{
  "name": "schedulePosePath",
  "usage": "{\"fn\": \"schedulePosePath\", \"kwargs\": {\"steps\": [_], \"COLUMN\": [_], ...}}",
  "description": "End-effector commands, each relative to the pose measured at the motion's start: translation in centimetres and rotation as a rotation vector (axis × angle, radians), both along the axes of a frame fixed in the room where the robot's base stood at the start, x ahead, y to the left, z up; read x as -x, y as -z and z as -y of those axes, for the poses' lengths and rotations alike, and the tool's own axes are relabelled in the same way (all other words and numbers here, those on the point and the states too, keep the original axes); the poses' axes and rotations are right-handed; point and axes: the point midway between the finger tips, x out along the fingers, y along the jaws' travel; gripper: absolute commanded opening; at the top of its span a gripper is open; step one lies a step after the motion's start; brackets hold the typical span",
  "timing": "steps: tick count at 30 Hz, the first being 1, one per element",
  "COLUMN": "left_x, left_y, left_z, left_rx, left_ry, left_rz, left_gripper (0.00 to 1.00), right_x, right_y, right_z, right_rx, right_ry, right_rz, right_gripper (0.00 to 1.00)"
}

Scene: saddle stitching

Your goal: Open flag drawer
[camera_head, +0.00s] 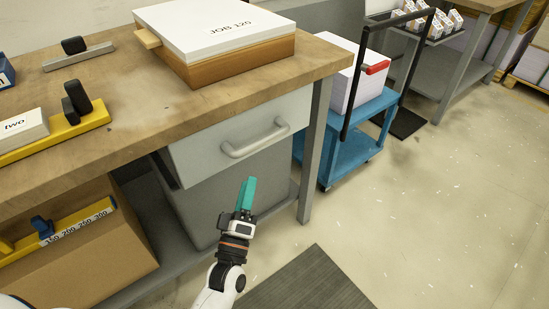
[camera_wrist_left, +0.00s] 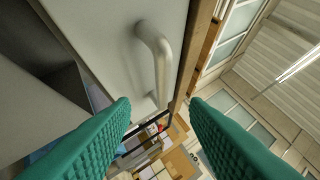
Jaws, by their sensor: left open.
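The flag drawer (camera_head: 212,152) is a light grey drawer front under the right end of the wooden workbench. Its grey bar handle (camera_head: 255,140) shows on the front, and the drawer looks shut or nearly so. My left gripper (camera_head: 248,186) has teal fingers and stands below and in front of the handle, apart from it. In the left wrist view the two teal fingers (camera_wrist_left: 160,112) are spread with nothing between them. The handle (camera_wrist_left: 158,55) lies ahead of them, toward the upper middle, beside the drawer front (camera_wrist_left: 105,25). My right gripper is not in view.
A white-lidded box marked JOB 120 (camera_head: 222,30) sits on the workbench (camera_head: 120,130). A bench leg (camera_head: 314,150) stands right of the drawer. A blue cart (camera_head: 352,150) with a white stack is beyond it. A dark mat (camera_head: 305,285) lies on open floor.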

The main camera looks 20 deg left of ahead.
Motion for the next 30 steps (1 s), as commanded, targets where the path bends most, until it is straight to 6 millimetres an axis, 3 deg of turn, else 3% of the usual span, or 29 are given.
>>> {"fn": "schedulePosePath", "kwargs": {"steps": [5, 15, 21, 30], "left_x": [-1.2, -7.3, -10.0, -11.0], "left_y": [-1.1, -3.6, -4.6, -5.0], "left_z": [-0.1, -0.4, -0.5, -0.5], "left_rx": [0.01, 0.008, 0.007, 0.006], "left_ry": [-0.002, -0.002, -0.002, -0.002], "left_rz": [0.019, 0.016, 0.012, 0.011], "left_gripper": [0.41, 0.41, 0.41, 0.41], "right_x": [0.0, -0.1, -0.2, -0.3], "right_y": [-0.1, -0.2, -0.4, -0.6], "right_z": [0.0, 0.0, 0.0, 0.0], "right_rx": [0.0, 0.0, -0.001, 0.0], "right_ry": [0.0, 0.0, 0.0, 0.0], "right_rz": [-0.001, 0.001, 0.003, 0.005], "right_gripper": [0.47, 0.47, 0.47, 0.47]}}
